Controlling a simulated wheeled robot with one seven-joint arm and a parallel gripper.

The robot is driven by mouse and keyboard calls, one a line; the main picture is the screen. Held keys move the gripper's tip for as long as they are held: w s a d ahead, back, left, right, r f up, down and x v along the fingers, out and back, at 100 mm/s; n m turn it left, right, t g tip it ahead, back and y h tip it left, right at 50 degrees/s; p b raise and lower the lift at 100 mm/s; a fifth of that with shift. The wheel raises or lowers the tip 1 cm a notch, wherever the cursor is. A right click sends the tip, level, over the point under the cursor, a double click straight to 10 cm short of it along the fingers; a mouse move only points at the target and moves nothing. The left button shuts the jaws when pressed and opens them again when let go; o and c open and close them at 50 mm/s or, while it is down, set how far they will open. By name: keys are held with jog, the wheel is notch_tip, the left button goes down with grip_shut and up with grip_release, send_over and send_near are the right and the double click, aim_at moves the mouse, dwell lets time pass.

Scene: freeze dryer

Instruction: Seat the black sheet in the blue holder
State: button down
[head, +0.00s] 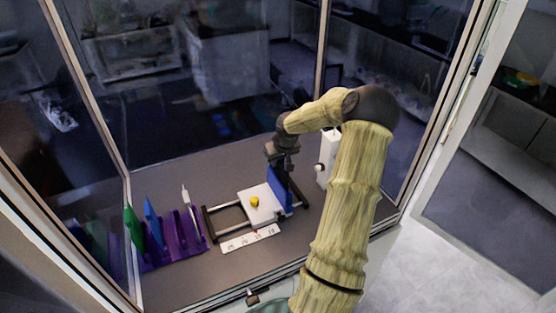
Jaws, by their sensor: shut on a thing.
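My gripper (286,170), dark and small in the head view, points down at the right end of the black-railed frame. It is shut on the black sheet (289,186), a thin dark shape just below the jaws that is hard to tell apart from them.
A purple rack (178,245) at left holds a green sheet (133,228), a blue sheet (153,222) and a white piece (188,206). A marked white strip (250,239) lies in front of the frame. A white box (329,158) stands behind the arm. Glass walls enclose the bench.

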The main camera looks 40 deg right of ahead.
aim_at(278, 167)
jog(key=shift+f+b, duration=1.2)
jog(key=shift+f, duration=0.5)
dwell(0.3)
jog(key=c, duration=1.3)
grip_release()
jog(key=shift+w, duration=0.15)
jog(key=shift+s, duration=0.2)
jog(key=shift+r, duration=0.2)
jog(key=shift+p+v, duration=2.15)
jog(key=shift+v, duration=0.65)
jog(key=shift+s, duration=0.15)
